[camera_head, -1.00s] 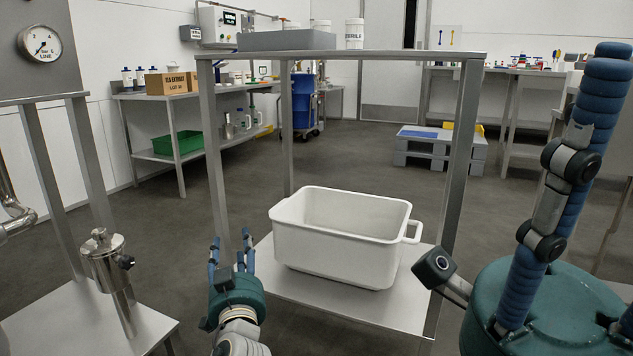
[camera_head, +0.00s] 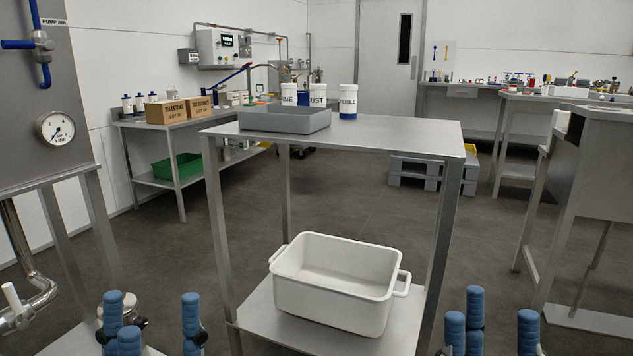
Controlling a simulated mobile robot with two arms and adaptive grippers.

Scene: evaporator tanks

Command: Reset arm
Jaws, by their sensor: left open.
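My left gripper (camera_head: 153,325) shows at the bottom left of the head view, its blue fingers pointing up and spread apart. It is open and nothing shows between the fingers. My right gripper (camera_head: 495,332) shows at the bottom right, its blue fingers also up and apart, with nothing between them. The palms and arms of both are below the picture edge. The fingers appear on either side of a steel table (camera_head: 400,137) in front of me.
A white tub (camera_head: 335,300) sits on the table's lower shelf. A grey tray (camera_head: 285,119) and labelled white jars (camera_head: 348,100) stand on its top. A tank stand with a gauge (camera_head: 57,129) is at left, a steel bench (camera_head: 600,150) at right. Floor shows between.

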